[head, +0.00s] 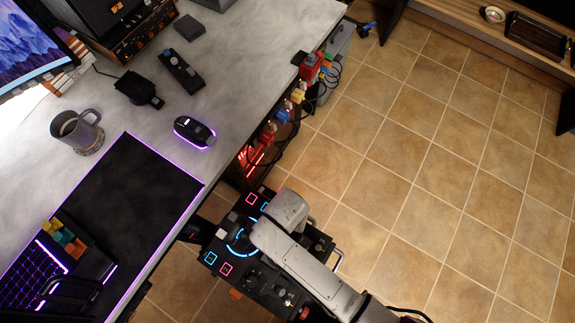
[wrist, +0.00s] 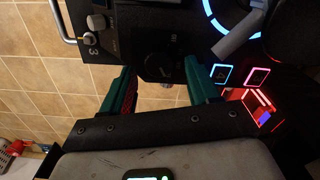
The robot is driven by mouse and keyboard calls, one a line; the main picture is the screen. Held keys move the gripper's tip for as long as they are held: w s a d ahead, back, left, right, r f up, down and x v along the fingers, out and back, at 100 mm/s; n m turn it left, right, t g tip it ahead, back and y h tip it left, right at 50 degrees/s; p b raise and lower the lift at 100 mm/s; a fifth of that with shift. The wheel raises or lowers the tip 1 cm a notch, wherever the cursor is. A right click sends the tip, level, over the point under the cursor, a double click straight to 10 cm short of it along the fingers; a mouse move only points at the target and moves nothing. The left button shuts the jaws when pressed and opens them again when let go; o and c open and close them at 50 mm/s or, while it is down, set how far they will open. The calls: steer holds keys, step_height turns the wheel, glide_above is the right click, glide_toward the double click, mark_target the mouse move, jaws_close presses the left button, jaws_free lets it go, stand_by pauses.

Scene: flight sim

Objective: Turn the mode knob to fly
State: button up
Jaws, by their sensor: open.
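A black control panel (head: 232,272) stands beside the desk, partly covered by my arm in the head view. It also fills the top of the wrist view (wrist: 125,22). My gripper (wrist: 159,68) has two green fingers, spread apart. A dark round knob (wrist: 158,66) lies between the fingertips, with a gap visible on each side. In the head view my fingers are hidden.
A silver toggle (wrist: 96,22) and a metal handle (wrist: 62,25) are left of the knob in the wrist view. Glowing blue and red square buttons (wrist: 222,75) are to the right. The desk (head: 235,60) holds a mouse (head: 194,132) and mug (head: 76,128). Tiled floor (head: 440,150) is open.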

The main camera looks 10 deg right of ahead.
steer(key=shift+f, duration=0.65)
steer(key=shift+c, duration=0.2)
steer(key=c, duration=1)
